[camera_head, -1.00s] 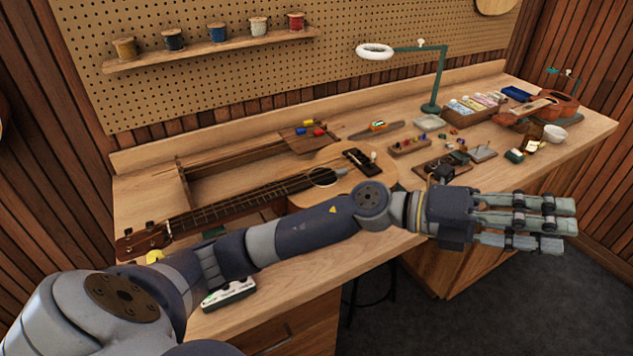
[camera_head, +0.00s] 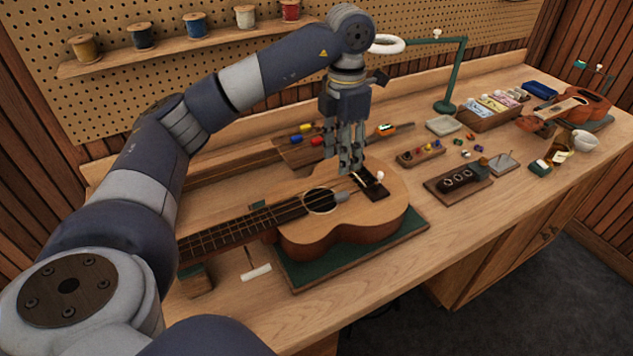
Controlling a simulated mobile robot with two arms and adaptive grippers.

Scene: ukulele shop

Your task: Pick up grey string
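My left gripper (camera_head: 350,168) points down just above the ukulele's body near the dark bridge (camera_head: 370,182), a little right of and behind the grey piece. Its fingers look spread, with nothing visible between them. My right gripper is out of view.
Spools, including a pale one (camera_head: 244,16), stand on a wall shelf (camera_head: 185,44) behind my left arm. A wooden peg block (camera_head: 421,154), a dark tool tray (camera_head: 458,182) and a green lamp (camera_head: 447,106) stand to the right. The bench's front right is clear.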

